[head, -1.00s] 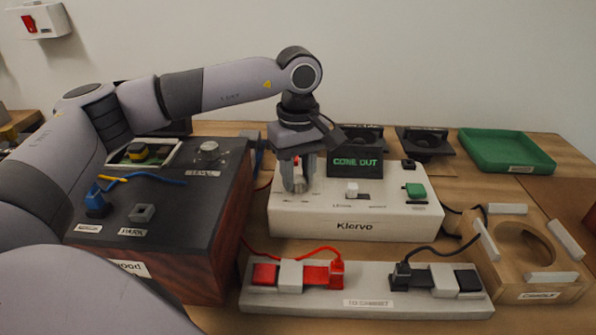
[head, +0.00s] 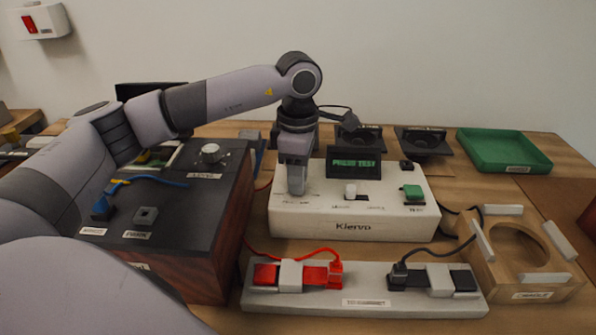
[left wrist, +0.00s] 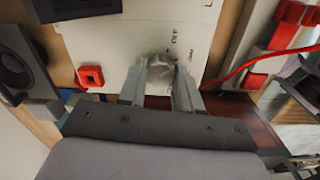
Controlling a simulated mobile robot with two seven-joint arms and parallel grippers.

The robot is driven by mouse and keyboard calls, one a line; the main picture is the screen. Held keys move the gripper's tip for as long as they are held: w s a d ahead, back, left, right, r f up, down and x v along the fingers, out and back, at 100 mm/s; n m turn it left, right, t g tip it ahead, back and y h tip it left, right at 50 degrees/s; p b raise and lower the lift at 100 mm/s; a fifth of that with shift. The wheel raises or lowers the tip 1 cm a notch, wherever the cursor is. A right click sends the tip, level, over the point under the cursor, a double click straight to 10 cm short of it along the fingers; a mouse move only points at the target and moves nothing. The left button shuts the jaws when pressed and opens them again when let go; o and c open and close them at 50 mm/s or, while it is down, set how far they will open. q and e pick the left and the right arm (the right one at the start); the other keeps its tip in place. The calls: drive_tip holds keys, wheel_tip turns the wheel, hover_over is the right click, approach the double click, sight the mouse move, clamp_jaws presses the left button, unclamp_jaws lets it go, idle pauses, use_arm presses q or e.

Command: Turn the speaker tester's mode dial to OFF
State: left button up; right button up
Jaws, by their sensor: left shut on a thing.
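The speaker tester is a white box marked Klervo (head: 355,226) on the bench, with a small screen (head: 353,162) that reads "PRESS TEST" in green. Its round grey mode dial (left wrist: 160,66) sits between my left fingers in the left wrist view, with the printed word OFF just above it. My left gripper (head: 297,190) points down at the left part of the tester's top and is shut on the dial; its fingers hide the dial in the head view. A white switch knob (head: 350,190) and a green button (head: 413,192) are farther right on the box. My right gripper is not in view.
A dark box with a wooden side (head: 217,235) stands left of the tester. A grey strip with red and black clips (head: 362,302) lies in front. A wooden cradle (head: 535,296) is at right. Speakers (head: 422,145) and a green tray (head: 503,150) are behind.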

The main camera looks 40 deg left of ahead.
use_arm(q)
drive_tip(key=n, duration=0.2)
drive_tip(key=shift+n, duration=0.4)
drive_tip(key=shift+n+p, duration=0.5)
drive_tip(key=shift+n, duration=1.3)
drive_tip(key=o, duration=1)
drive_tip(key=shift+o, duration=0.2)
drive_tip(key=shift+r, duration=0.1)
wheel_tip(320, 180, up, 7)
drive_tip(key=shift+r, duration=0.1)
